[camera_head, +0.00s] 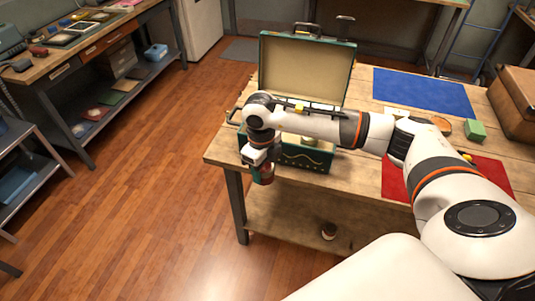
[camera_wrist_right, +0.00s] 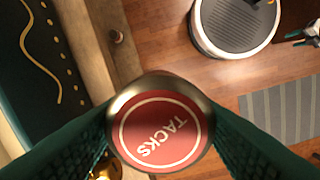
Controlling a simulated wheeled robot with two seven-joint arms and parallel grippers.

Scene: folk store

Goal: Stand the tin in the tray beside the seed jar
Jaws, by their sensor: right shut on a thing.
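My right gripper (camera_head: 262,158) is shut on a tin (camera_head: 264,175) and holds it in front of the workbench's left front edge. In the right wrist view the tin (camera_wrist_right: 160,125) shows its round red lid lettered "TACKS" between the two fingers. A dark green toolbox (camera_head: 303,157) with its lid (camera_head: 305,68) open stands on the bench just behind the gripper. My right arm covers most of its inside, so I cannot make out the tray or the seed jar for certain. My left gripper is not in view.
The wooden bench (camera_head: 225,146) also carries a blue mat (camera_head: 424,93), a red mat (camera_head: 396,180), a green block (camera_head: 474,130) and a brown box (camera_head: 515,100). The floor left of the bench is clear.

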